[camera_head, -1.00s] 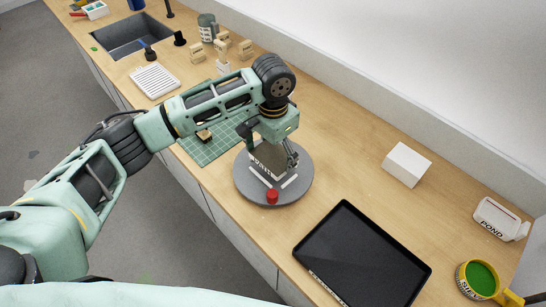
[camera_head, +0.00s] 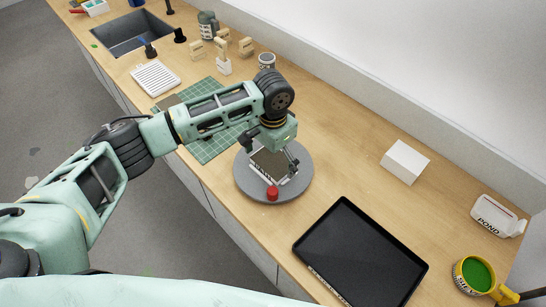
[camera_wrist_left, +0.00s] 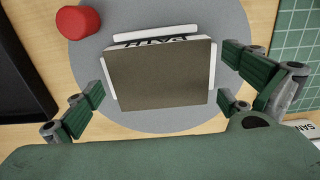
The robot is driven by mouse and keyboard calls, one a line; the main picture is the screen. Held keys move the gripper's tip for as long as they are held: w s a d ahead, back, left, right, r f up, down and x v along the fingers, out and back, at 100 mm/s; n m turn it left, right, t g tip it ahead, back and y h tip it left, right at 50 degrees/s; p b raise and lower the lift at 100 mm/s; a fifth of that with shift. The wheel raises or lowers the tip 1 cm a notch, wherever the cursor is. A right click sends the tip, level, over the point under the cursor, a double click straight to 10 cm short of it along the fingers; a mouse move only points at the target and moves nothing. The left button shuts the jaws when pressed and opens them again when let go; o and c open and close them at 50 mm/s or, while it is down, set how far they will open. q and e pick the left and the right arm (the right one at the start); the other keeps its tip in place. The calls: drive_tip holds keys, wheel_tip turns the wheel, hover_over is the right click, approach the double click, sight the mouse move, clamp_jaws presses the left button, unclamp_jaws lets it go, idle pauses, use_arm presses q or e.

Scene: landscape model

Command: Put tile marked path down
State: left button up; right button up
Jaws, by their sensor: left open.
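The tile marked PATH (camera_wrist_left: 160,75) has a brown top and a white lettered side, its lettering upside down in the left wrist view. It also shows in the head view (camera_head: 270,163), over the grey round turntable (camera_head: 245,185) and between white strips (camera_wrist_left: 155,33). I cannot tell whether it sits fully flat. My left gripper (camera_head: 269,155) is directly above the turntable, with its jaws open. In the left wrist view its fingers stand on either side of the tile, with gaps visible. My right gripper is not in view.
A red knob (camera_head: 272,193) stands at the turntable's front edge. A green cutting mat (camera_head: 208,150) lies to the left, partly under my arm. A black tablet (camera_head: 360,255), white block (camera_head: 405,161), POND carton (camera_head: 496,215) and green-filled yellow sieve (camera_head: 476,274) are to the right.

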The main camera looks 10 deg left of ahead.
sight(273, 161)
use_arm(q)
drive_tip(key=shift+r, duration=0.1)
wheel_tip(273, 161, up, 12)
drive_tip(key=b, duration=0.3)
idle(0.3)
